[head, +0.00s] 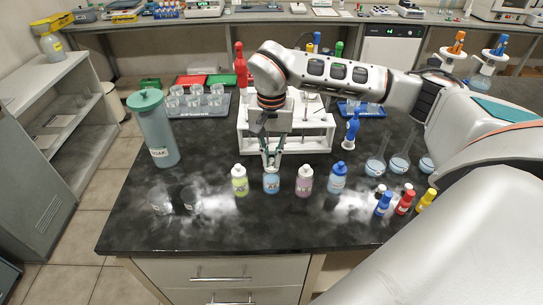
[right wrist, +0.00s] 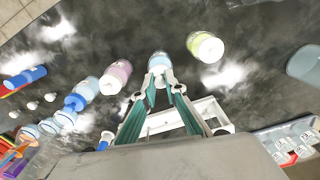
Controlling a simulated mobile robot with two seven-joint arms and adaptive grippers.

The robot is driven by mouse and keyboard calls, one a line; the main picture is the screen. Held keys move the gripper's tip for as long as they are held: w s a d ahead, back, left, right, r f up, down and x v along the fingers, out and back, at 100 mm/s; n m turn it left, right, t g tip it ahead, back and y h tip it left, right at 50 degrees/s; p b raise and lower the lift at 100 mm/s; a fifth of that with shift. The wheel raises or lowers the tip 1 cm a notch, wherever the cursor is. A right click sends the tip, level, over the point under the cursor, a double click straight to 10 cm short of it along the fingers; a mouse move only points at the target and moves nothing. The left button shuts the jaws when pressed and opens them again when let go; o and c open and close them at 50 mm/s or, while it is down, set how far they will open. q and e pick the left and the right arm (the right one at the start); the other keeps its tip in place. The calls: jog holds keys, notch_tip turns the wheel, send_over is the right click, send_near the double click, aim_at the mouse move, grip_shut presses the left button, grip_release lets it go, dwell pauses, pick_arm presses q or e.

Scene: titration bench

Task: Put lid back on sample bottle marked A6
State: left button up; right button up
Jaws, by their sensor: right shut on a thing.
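A light blue sample bottle (head: 271,183) stands upright in a row on the black bench; its label is too small to read surely. My right gripper (head: 271,160) points down directly over its mouth. In the right wrist view the fingertips (right wrist: 160,86) are closed around a small white lid (right wrist: 158,70) at the top of the light blue bottle (right wrist: 160,57). The lid meets or nearly meets the neck; I cannot tell whether it is seated. My left gripper is not in view.
A yellow-green bottle (head: 239,183) stands close left, a pink bottle (head: 304,183) and a blue bottle (head: 337,180) to the right. A white rack (head: 318,143) is just behind. Flasks (head: 398,165) and small coloured bottles (head: 404,204) stand right. The front strip is mostly clear.

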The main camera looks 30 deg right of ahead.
jog(key=shift+f, duration=0.1)
dwell(0.7)
jog(key=o, duration=1.3)
jog(key=shift+r, duration=3.5)
grip_shut()
